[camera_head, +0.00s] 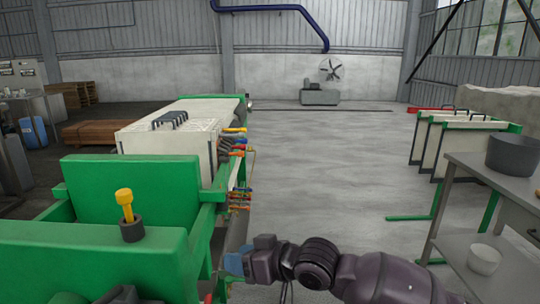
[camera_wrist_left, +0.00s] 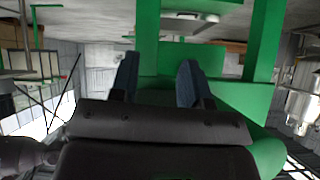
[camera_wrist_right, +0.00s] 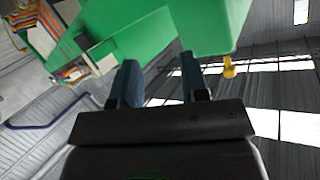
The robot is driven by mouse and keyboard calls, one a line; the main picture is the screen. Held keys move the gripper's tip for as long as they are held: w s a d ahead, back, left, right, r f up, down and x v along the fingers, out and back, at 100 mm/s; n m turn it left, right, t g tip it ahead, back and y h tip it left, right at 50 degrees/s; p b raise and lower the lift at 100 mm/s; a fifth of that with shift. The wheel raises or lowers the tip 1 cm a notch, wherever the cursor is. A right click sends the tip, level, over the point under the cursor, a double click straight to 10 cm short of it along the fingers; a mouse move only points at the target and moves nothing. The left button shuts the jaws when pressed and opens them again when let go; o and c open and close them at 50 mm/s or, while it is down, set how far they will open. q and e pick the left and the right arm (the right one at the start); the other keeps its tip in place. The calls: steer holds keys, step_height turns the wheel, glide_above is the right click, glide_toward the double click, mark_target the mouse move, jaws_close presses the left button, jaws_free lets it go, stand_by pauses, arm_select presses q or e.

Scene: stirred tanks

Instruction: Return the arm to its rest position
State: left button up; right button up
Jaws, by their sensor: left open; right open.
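My right arm (camera_head: 375,278) reaches in from the lower right of the head view, bent across the floor towards the green press. Its gripper (camera_head: 234,265) is beside the press's green side rail, with blue fingers pointing left. In the right wrist view, this gripper (camera_wrist_right: 158,72) is open, with nothing between its fingers. My left gripper (camera_wrist_left: 158,78) is open and empty in the left wrist view, with green frame parts beyond its fingers.
The green press frame (camera_head: 120,185) fills the left, with a yellow-topped dark cylinder (camera_head: 127,215) and a pale plate stack (camera_head: 180,125). A metal table (camera_head: 500,175) with a dark pot (camera_head: 512,155) and white bowl (camera_head: 484,259) stands right. Open floor (camera_head: 320,170) lies between.

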steer(key=s+d+f+m+t+h+p, duration=0.1)
steer(key=s+d+f+t+h, duration=0.25)
steer(key=d, duration=0.45)
steer(key=s+d+f+m+t+h+p, duration=0.2)
steer(key=s+d+f, duration=0.15)
steer(key=d, duration=0.35)
steer(key=s+d+f+m+t+h+p, duration=0.1)
steer(key=s+d+f+t+h, duration=0.2)
steer(key=s+d, duration=0.35)
arm_select(q)
step_height(320, 180, up, 7)
steer(key=p, duration=0.2)
steer(key=shift+f+t+p, duration=0.15)
steer(key=shift+t+p, duration=0.15)
steer(key=shift+t, duration=0.1)
arm_select(e)
steer(key=s+d+f+m+g+h, duration=0.2)
steer(key=s+d+f, duration=0.3)
steer(key=s, duration=0.5)
steer(key=s+d+f+m+g+h, duration=0.1)
steer(key=s+d+f+m+h, duration=0.1)
steer(key=s+d+f, duration=0.4)
steer(key=s, duration=0.3)
steer(key=shift+s+d+g, duration=0.3)
steer(key=shift+s+g, duration=0.05)
arm_select(q)
steer(key=shift+w, duration=0.25)
arm_select(e)
steer(key=shift+f, duration=0.1)
